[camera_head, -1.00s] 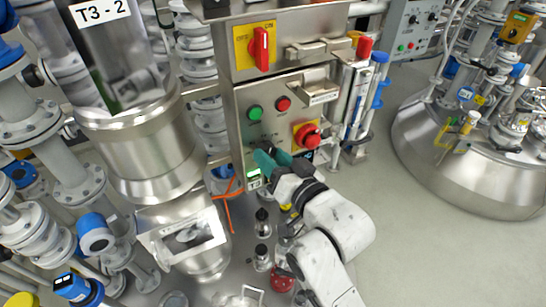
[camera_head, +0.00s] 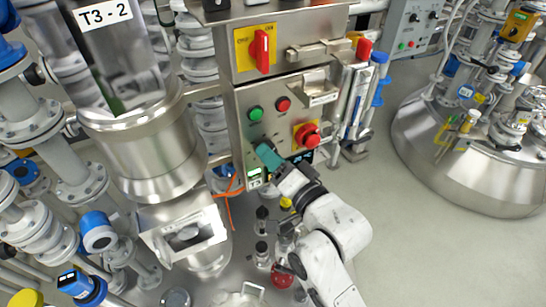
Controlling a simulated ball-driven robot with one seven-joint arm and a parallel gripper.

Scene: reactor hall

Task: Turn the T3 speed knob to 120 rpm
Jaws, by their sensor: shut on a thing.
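The T3 control box (camera_head: 240,110) is a steel panel in the upper middle of the head view. It carries a green button (camera_head: 256,114), a red button (camera_head: 283,104) and a red knob on a yellow plate (camera_head: 307,134). My gripper (camera_head: 264,152), with teal fingers, is at the lower part of the panel, below the green button. It is shut on the speed knob, which the fingers hide, so its pointer and scale cannot be read.
A red switch on a yellow plate (camera_head: 262,50) sits above the buttons. A steel vessel labelled T3 - 2 (camera_head: 145,155) stands left. Bottles (camera_head: 262,220) stand below the panel. Orange cable (camera_head: 229,195) hangs beside it. Clear floor (camera_head: 410,255) lies right.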

